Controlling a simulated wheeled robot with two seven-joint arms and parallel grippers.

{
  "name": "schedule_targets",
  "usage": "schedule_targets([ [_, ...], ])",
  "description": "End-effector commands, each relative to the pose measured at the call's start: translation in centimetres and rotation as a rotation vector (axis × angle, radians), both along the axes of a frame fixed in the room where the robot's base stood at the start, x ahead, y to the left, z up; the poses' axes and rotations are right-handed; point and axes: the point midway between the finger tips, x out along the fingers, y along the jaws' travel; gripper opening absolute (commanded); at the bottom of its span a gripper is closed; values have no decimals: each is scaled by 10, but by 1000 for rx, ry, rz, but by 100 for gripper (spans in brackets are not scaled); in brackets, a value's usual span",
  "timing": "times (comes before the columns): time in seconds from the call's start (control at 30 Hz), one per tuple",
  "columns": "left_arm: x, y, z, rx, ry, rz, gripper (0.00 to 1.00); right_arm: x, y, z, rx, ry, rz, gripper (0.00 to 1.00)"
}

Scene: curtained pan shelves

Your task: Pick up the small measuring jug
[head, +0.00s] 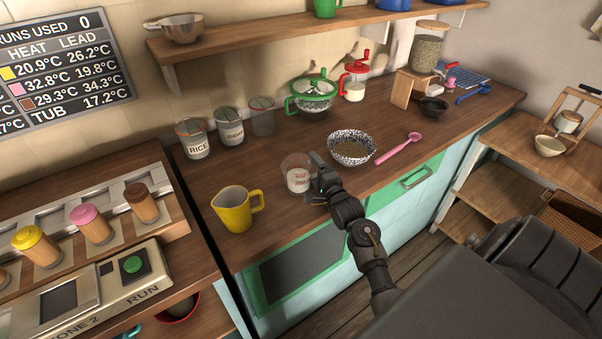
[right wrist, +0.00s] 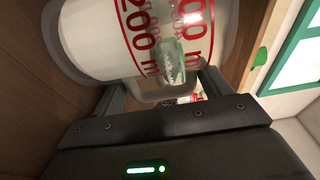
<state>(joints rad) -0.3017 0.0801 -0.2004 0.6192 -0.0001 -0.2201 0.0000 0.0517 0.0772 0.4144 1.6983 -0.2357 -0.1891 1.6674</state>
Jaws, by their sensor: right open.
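The small measuring jug (head: 297,181) is clear, with white contents and red markings. It stands upright near the counter's front edge in the head view. My right gripper (head: 318,184) is at the jug's right side. In the right wrist view, the jug (right wrist: 100,42) fills the upper middle, with large red "200 ml" print. The open fingers of my right gripper (right wrist: 163,92) point at it, one on each side of its near part, which looks like the handle. I cannot tell if they touch it. My left gripper is not in view.
A yellow jug (head: 237,208) stands left of the small jug. Clear canisters, one a rice canister (head: 194,141), stand at the back. A wall shelf (head: 300,31) hangs above.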

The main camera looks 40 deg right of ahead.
Motion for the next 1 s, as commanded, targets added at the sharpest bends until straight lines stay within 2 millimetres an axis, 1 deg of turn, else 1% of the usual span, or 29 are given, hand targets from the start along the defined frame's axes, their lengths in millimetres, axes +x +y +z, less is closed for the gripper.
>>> schedule_targets([
  [0.1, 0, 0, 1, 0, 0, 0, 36, 5, -1, 0, -1, -1, 0, 77],
  [0.27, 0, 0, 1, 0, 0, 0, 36, 5, -1, 0, -1, 0, 0, 77],
  [0.3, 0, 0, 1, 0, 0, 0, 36, 5, -1, 0, -1, 0, 0, 76],
  [0.6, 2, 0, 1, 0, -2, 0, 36, 5, -1, 0, -1, 0, 0, 37],
  [0.67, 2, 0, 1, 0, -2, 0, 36, 5, -1, 0, -1, 0, 0, 29],
  [0.7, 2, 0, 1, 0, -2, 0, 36, 5, -1, 1, -2, -4, 0, 27],
  [1.0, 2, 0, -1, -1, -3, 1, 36, 5, -1, 4, -2, -4, 0, 27],
])
